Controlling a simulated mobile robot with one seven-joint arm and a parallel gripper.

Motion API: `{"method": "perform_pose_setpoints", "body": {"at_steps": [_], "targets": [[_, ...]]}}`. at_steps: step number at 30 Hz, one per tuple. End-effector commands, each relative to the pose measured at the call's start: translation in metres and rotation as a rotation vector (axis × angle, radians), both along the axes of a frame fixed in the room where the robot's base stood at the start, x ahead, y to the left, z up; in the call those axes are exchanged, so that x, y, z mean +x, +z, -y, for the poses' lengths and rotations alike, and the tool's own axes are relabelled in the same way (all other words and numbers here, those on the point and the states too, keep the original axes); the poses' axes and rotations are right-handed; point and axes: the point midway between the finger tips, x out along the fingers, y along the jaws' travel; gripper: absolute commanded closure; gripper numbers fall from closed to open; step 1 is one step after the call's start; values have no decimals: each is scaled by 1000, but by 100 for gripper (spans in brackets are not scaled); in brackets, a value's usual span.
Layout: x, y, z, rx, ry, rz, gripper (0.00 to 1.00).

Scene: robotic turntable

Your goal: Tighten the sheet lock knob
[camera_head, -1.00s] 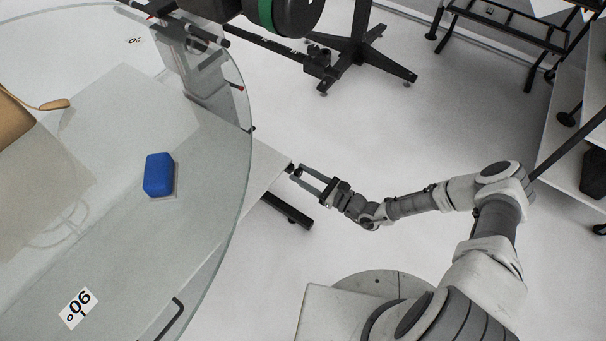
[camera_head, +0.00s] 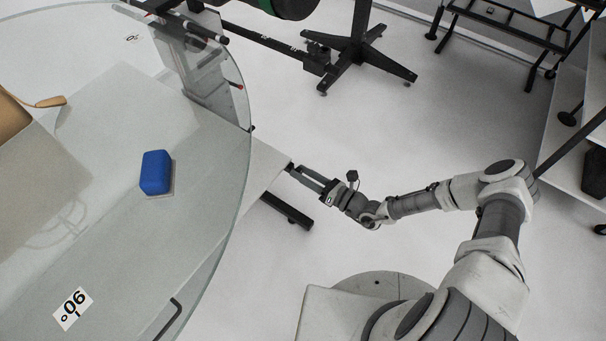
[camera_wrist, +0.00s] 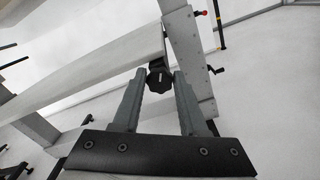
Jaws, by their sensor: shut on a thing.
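The sheet lock knob (camera_wrist: 159,80) is black and lobed, under the end of a pale sheet bar in the wrist view. My gripper (camera_wrist: 158,76) is shut on it, one grey finger on each side near the fingertips. In the head view my gripper (camera_head: 291,167) reaches the corner of a white sheet (camera_head: 262,160) beside the turntable. The knob is hidden there by the fingers.
The round glass turntable (camera_head: 222,215) fills the left, carrying a blue block (camera_head: 156,172) and a tan object (camera_head: 12,115). A grey upright (camera_wrist: 188,55) with a crank (camera_wrist: 216,70) stands near my right finger. A black stand (camera_head: 360,55) is behind; open floor lies between.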

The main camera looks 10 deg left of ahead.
Motion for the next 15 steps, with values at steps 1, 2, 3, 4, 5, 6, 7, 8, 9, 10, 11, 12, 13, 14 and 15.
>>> {"method": "perform_pose_setpoints", "body": {"at_steps": [1,2,3,4,5,6,7,8,9,10,11,12,13,14,15], "targets": [[0,-1,0,17,1,-40,100],[0,-1,0,28,1,-67,100],[0,-1,0,43,1,-102,100],[0,-1,0,54,1,-129,100],[0,-1,0,65,1,-155,100],[0,-1,0,79,1,-190,100],[0,-2,0,90,1,-217,100],[0,-2,0,101,0,-243,100],[1,-2,0,115,0,-278,100],[1,-2,1,126,0,-304,100],[1,-2,1,137,0,-331,100],[1,-2,1,151,0,-366,100],[1,-2,1,162,0,-392,100],[1,-2,1,173,0,-419,100],[1,-2,1,188,0,-454,100]]}}
